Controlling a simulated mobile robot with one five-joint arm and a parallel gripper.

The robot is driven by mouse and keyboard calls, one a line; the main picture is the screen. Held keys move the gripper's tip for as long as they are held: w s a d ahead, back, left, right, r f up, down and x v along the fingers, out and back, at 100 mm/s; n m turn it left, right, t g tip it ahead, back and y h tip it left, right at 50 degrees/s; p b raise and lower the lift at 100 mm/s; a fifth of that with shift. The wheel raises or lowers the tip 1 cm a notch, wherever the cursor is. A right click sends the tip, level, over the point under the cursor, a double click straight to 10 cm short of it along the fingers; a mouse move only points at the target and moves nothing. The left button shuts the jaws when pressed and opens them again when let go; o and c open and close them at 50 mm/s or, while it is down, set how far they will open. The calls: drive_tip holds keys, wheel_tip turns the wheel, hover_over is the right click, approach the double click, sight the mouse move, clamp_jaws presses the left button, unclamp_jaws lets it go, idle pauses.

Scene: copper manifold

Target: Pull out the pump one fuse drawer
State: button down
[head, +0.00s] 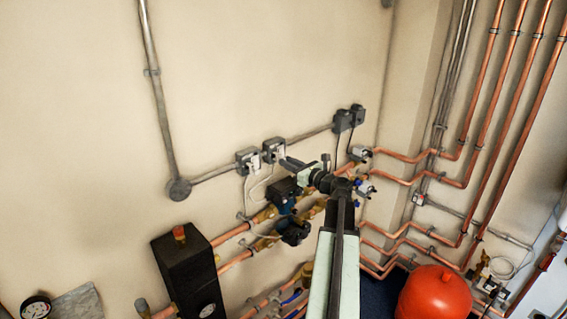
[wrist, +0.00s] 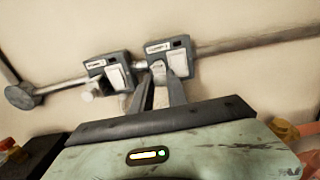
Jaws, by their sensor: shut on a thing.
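Two grey wall units with white fronts sit side by side on a conduit. The left unit (wrist: 108,72) and right unit (wrist: 168,52) have labels too small to read surely. They also show in the head view as the left unit (head: 249,160) and right unit (head: 273,150). A small white part (wrist: 88,92) sticks out at the left unit's lower left. My gripper (wrist: 158,72) is at the right unit's lower left, its fingers close together. It is shut on that unit's fuse drawer, which the fingertips mostly hide. In the head view my gripper (head: 287,163) points left at this unit.
Conduit (wrist: 255,41) runs along the wall to a round box (wrist: 20,97). Copper pipes with dark pumps (head: 284,195) lie below the units. A red tank (head: 435,294) stands at lower right.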

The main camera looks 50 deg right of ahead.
drive_tip(key=c, duration=1.3)
unclamp_jaws()
drive_tip(key=shift+s, duration=0.1)
drive_tip(key=s, duration=0.7)
drive_tip(key=shift+s+a, duration=0.3)
drive_tip(key=shift+s, duration=0.1)
